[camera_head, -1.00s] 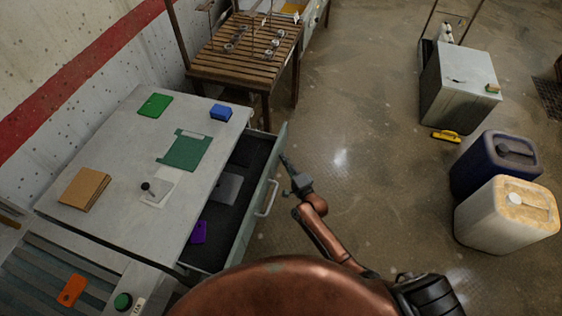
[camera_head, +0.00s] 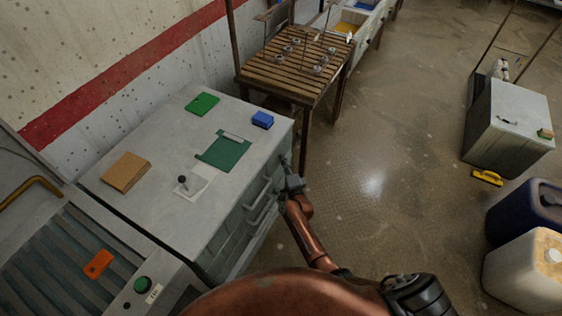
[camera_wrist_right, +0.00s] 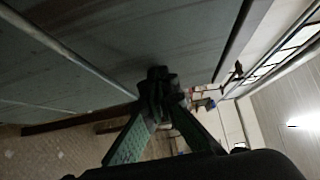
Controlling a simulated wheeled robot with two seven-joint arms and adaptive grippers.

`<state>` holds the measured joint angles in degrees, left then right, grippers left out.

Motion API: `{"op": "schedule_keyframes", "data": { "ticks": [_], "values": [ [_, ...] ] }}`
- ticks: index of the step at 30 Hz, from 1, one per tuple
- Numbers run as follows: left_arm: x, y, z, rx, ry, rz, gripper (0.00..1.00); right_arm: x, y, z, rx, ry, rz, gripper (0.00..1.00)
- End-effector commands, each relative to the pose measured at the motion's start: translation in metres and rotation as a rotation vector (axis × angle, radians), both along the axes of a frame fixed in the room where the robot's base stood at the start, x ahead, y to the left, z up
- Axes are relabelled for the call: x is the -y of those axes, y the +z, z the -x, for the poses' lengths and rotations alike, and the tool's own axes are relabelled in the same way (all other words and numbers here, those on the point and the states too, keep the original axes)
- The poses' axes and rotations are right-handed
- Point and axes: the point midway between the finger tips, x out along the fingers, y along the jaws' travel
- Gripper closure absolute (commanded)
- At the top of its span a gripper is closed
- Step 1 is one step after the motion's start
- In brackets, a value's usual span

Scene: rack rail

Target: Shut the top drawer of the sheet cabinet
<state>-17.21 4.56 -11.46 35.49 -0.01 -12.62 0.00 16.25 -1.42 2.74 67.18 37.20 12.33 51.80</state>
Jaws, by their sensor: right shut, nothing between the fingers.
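The sheet cabinet (camera_head: 222,190) is pale grey, with drawer fronts on its right side. Its top drawer (camera_head: 272,186) sits in line with the cabinet front, and no open interior shows. The top drawer has a bar handle (camera_head: 260,200). My right gripper (camera_head: 286,168) is shut and empty, at the far end of the top drawer's front, beyond the handle. In the right wrist view the closed fingertips (camera_wrist_right: 157,78) are at the grey drawer front (camera_wrist_right: 110,45), touching or very near it. My left gripper is not in view.
On the cabinet top lie a cardboard stack (camera_head: 125,172), a green sheet (camera_head: 223,150), a green block (camera_head: 202,104) and a blue block (camera_head: 263,120). A slatted wooden table (camera_head: 290,75) stands behind.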

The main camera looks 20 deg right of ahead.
Motion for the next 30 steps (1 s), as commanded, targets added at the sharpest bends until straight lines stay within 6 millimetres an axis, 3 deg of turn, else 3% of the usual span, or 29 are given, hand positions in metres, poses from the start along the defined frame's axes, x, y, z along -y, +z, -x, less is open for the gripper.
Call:
{"op": "schedule_keyframes", "data": {
  "ticks": [11, 17, 22, 30],
  "values": [
    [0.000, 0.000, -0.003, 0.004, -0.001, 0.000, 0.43, -0.008, 0.004, -0.004, 0.004, 0.011, -0.002, 1.00],
    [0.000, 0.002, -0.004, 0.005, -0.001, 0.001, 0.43, -0.001, 0.004, 0.002, 0.004, 0.013, -0.002, 1.00],
    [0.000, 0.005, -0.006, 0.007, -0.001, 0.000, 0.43, 0.017, 0.002, 0.018, 0.002, 0.016, 0.002, 1.00],
    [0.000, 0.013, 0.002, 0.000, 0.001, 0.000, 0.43, 0.017, 0.001, 0.084, 0.001, 0.005, -0.002, 1.00]
  ]
}}
